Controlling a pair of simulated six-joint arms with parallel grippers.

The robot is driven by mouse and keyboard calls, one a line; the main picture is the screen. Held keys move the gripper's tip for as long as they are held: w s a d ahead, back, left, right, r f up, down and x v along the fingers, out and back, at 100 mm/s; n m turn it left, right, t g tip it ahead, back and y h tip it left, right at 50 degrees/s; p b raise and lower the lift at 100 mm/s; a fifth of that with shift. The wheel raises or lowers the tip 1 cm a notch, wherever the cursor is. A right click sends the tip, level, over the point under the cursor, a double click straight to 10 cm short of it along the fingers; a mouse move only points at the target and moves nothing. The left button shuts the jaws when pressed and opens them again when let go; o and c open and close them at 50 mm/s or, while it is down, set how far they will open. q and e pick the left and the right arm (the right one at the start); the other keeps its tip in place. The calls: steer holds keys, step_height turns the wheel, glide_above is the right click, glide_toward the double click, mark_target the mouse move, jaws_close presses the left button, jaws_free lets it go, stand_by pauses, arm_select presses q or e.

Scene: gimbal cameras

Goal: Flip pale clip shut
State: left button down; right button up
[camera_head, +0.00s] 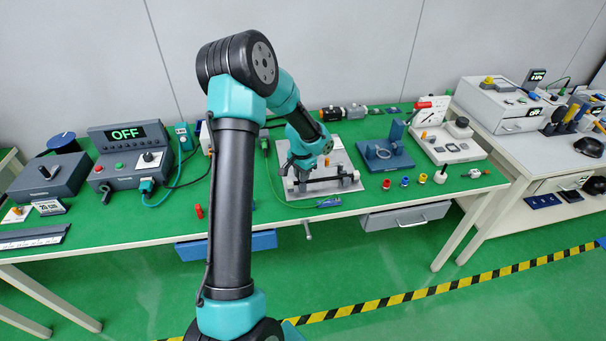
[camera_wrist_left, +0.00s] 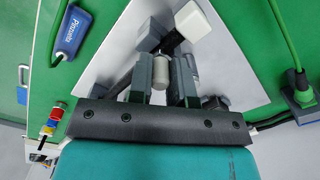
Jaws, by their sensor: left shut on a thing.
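My left gripper (camera_head: 298,180) reaches down over a dark fixture (camera_head: 335,183) on a light grey plate (camera_head: 345,160) on the green bench. In the left wrist view, its two dark fingers (camera_wrist_left: 161,85) are shut on a short pale cylinder (camera_wrist_left: 160,71), which looks like the grip of the pale clip. A dark bar runs beneath it, with a white block (camera_wrist_left: 192,20) beyond the fingers. The fingers and wrist hide much of the clip, so I cannot tell its angle. My right gripper is not in view.
A blue device with a ring (camera_head: 383,154) stands right of the plate. Several small coloured parts lie near the front edge. A control box reading OFF (camera_head: 130,155) stands at the left. A green cable (camera_head: 268,165) runs beside the plate. A blue tool (camera_head: 329,202) lies in front.

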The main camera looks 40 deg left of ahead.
arm_select(q)
steer(key=c, duration=1.1)
jaws_free()
steer(key=shift+o, duration=0.2)
step_height(320, 180, up, 18)
steer(key=shift+f, duration=0.25)
